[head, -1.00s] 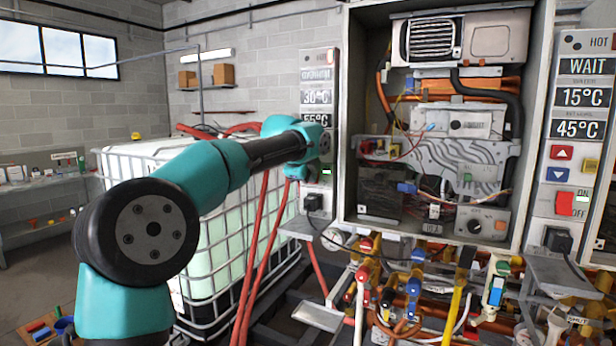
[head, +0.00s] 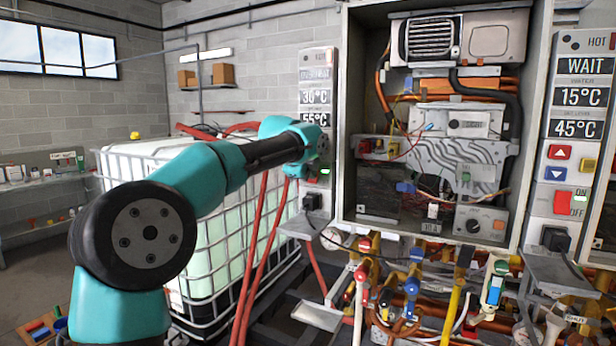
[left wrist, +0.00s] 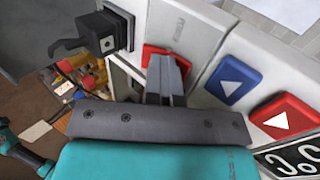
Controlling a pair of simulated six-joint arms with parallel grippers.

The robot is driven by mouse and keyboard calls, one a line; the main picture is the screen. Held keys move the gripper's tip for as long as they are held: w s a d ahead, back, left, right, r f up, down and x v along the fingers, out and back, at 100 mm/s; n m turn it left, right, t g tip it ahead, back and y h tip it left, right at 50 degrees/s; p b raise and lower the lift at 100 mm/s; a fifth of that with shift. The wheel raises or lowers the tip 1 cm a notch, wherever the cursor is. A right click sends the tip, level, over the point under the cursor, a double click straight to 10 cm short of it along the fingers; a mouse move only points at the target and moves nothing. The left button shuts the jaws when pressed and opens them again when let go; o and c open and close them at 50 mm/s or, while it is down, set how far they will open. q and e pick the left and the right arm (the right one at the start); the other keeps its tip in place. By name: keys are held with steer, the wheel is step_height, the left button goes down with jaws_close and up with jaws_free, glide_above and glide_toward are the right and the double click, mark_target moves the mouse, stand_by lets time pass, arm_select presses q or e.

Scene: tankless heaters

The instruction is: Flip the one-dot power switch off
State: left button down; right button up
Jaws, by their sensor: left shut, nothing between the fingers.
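My left arm reaches in from the left to the left control panel (head: 313,75), which shows 30°C and 55°C. In the left wrist view my left gripper (left wrist: 168,62) is shut and empty, its fingertips over a red power switch (left wrist: 152,52) on that panel. The fingers hide much of the switch, so I cannot tell its position or whether they touch it. A dark plug (left wrist: 98,34) with a small white tag, its mark perhaps one dot, sits beside the switch. In the head view the wrist hides this switch and the fingertips. My right gripper is not in view.
A right panel (head: 570,130) has its own red ON/OFF switch (head: 563,203). Between the panels stands an open heater cabinet (head: 345,130). Pipes and valves (head: 410,290) crowd below. Blue (left wrist: 233,78) and red (left wrist: 285,117) arrow buttons lie beside my left fingers.

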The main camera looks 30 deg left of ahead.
arm_select(q)
steer(key=shift+r, duration=0.35)
steer(key=shift+s, duration=0.1)
steer(key=shift+s+r, duration=0.35)
steer(key=shift+s, duration=0.25)
steer(key=v, duration=1.2)
steer(key=shift+r, duration=0.1)
